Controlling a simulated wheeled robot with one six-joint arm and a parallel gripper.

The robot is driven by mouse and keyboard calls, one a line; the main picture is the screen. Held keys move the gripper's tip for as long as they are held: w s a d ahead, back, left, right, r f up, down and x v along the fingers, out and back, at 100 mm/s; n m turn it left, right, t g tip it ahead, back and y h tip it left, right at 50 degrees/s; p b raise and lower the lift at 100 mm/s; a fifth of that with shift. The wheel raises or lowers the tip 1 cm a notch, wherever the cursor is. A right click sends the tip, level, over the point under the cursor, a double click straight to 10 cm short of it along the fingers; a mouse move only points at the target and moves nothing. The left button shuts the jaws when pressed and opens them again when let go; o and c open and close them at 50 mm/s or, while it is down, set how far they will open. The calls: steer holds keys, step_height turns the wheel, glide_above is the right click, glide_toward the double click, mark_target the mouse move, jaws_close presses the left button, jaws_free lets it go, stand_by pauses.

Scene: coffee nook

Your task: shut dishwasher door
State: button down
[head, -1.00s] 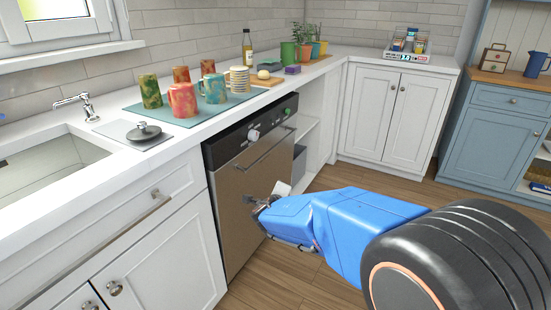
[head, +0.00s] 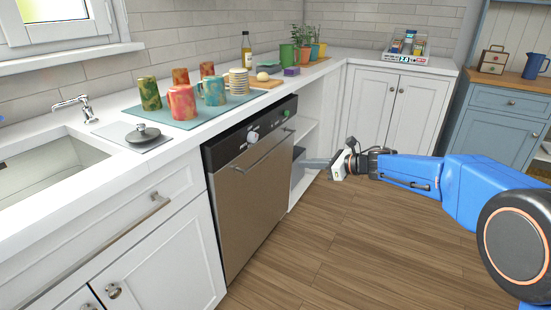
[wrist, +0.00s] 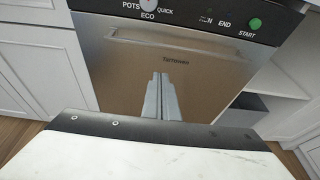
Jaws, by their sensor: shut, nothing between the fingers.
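The dishwasher door (head: 248,203) is a brushed steel panel with a bar handle, under a black control strip (head: 255,128). It stands upright, in line with the cabinet fronts beside it. It also shows in the wrist view (wrist: 125,75), with the handle (wrist: 190,43) near its top. My gripper (head: 308,162) is to the right of the door in the head view, apart from it, above the floor. Its fingers (wrist: 160,80) are together and empty, pointing toward the door in the wrist view.
Mugs stand on a teal mat (head: 150,108) on the counter above. An open shelf unit (head: 304,150) with a grey bin (head: 298,153) is right of the dishwasher. White cabinets (head: 390,110) stand at the back. The wooden floor (head: 340,245) before the dishwasher is clear.

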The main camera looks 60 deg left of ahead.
steer(key=r+x, duration=0.2)
steer(key=x, duration=1)
steer(key=shift+s+a+r+g, duration=0.2)
steer(key=shift+s+a+g, duration=0.25)
steer(key=shift+s, duration=0.1)
